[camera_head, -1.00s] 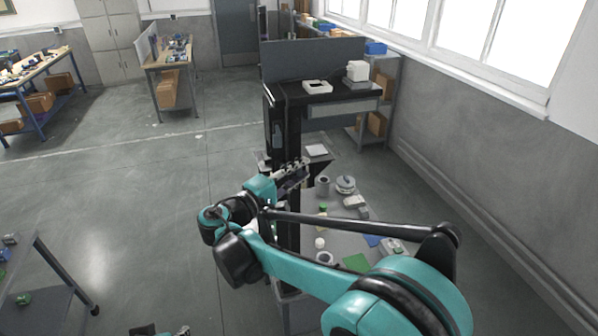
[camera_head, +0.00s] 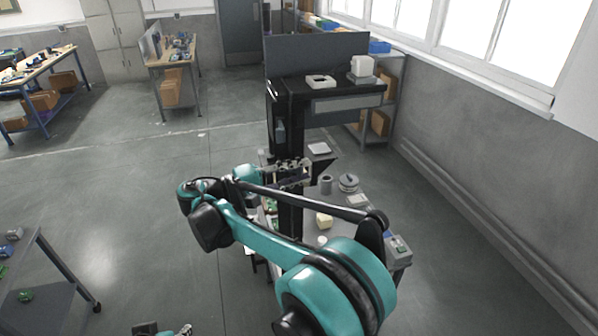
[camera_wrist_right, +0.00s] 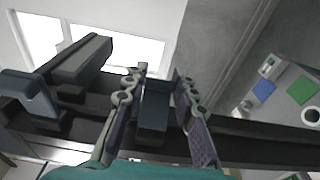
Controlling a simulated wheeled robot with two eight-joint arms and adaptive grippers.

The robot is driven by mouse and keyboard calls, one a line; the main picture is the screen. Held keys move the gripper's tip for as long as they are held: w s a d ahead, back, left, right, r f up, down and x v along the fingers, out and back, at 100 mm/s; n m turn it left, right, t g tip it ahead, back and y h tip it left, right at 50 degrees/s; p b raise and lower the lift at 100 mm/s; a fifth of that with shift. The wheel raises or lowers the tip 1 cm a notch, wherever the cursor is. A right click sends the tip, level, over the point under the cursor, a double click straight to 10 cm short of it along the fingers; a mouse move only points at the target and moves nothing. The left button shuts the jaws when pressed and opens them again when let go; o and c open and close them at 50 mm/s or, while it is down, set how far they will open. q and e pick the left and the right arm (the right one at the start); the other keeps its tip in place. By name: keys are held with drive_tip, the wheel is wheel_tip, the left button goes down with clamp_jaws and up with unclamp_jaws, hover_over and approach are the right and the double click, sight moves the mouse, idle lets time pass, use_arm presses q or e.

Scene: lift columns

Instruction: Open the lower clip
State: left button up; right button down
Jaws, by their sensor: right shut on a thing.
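The black lift column (camera_head: 277,118) stands upright in the middle of the head view. My right gripper (camera_head: 298,170) is at the column's lower part, with its fingers pointing right. In the right wrist view, the gripper's two grey jointed fingers (camera_wrist_right: 158,85) lie on either side of a dark block (camera_wrist_right: 154,108), which I take for the lower clip, and are shut on it. The block sits against a long black bar of the column. In the head view the fingers hide the clip.
A bench with a cup (camera_head: 326,185), a round lidded pot (camera_head: 348,183) and other small items stands right of the column, partly behind my right arm. A black upper platform (camera_head: 345,93) carries white boxes. A grey cart (camera_head: 45,290) stands at lower left. Floor between is clear.

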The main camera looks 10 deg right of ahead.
idle(0.5)
drive_tip(key=c, duration=1.2)
unclamp_jaws()
drive_tip(key=shift+a, duration=0.1)
drive_tip(key=s+a, duration=0.1)
drive_tip(key=a, duration=0.6)
